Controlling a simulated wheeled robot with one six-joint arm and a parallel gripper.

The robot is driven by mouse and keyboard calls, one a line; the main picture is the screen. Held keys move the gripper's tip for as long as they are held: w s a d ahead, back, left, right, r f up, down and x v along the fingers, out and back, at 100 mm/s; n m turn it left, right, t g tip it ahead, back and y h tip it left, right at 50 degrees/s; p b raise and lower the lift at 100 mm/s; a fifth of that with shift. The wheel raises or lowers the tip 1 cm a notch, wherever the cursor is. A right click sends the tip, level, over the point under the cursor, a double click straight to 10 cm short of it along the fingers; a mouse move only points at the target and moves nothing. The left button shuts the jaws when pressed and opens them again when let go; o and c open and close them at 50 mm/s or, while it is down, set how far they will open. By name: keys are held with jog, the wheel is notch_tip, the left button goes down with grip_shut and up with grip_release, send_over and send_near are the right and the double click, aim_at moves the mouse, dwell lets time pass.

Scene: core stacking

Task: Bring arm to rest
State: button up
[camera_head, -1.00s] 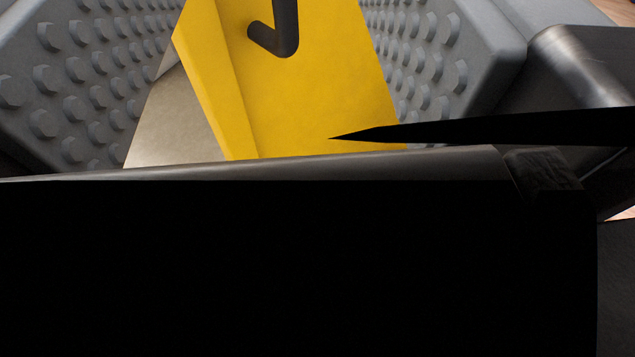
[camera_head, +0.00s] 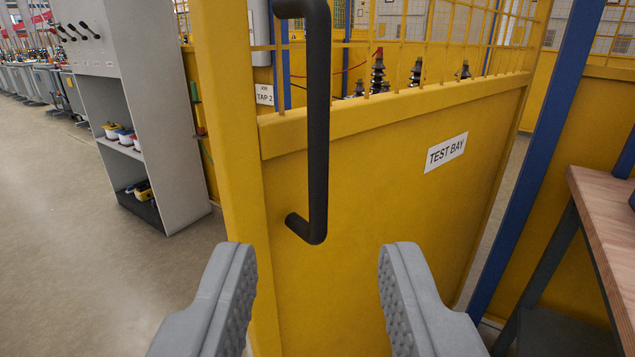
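My gripper (camera_head: 318,275) shows at the bottom of the view as two grey fingers with studded inner faces. The fingers stand wide apart with nothing between them. Ahead of them is a yellow gate panel (camera_head: 400,190) with a "TEST BAY" sign (camera_head: 446,152). A black vertical handle (camera_head: 318,130) is fixed to the panel, above and between the fingertips in the picture. I cannot tell how far the fingertips are from the panel, but no contact shows.
A grey shelf cabinet (camera_head: 130,110) with small bins stands at the left. A wooden-topped bench (camera_head: 610,215) is at the right edge, beside a blue post (camera_head: 540,150). Bare floor (camera_head: 90,250) lies at the lower left. Insulators (camera_head: 377,75) show behind the mesh.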

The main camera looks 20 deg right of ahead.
jog(key=s+a+r+n+y, duration=0.1)
jog(key=s+a+r+y, duration=0.1)
jog(key=a, duration=0.6)
jog(key=s+a+r+n+y, duration=0.2)
jog(key=a+r, duration=0.4)
jog(key=a, duration=0.3)
jog(key=shift+s+r+y, duration=0.3)
jog(key=shift+s+y, duration=0.2)
jog(key=shift+s, duration=0.75)
